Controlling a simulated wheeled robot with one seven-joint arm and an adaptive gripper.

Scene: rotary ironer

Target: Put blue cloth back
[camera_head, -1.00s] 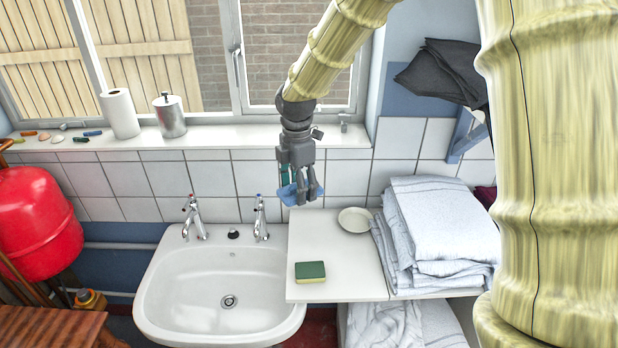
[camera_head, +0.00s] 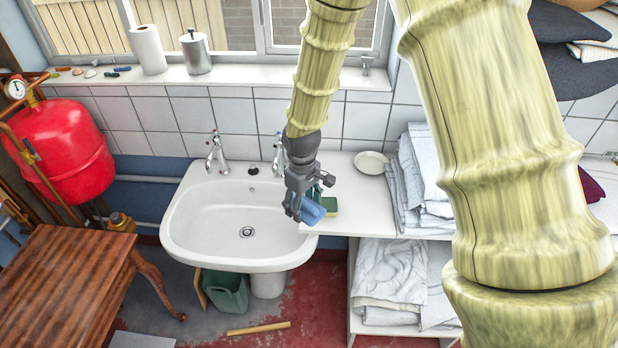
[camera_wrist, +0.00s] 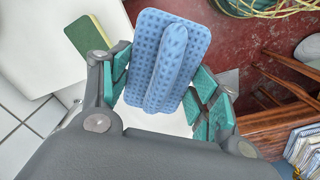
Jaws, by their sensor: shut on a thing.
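My gripper (camera_head: 302,200) is shut on the blue cloth (camera_head: 313,211) and holds it up by the front left edge of the white counter. In the wrist view the blue cloth (camera_wrist: 167,60) is a rounded, dotted pad with a raised ridge along its middle. The teal finger pads of my gripper (camera_wrist: 165,92) stand on both sides of it. In the head view my gripper hides part of the cloth and the basin's right rim.
The white counter (camera_head: 350,215) holds a green and yellow sponge (camera_head: 330,206), a small dish (camera_head: 371,162) and folded towels (camera_head: 422,180). The white basin (camera_head: 215,225) is to the left. A wooden table (camera_head: 70,270) stands further left. A green bin (camera_head: 226,293) stands on the floor.

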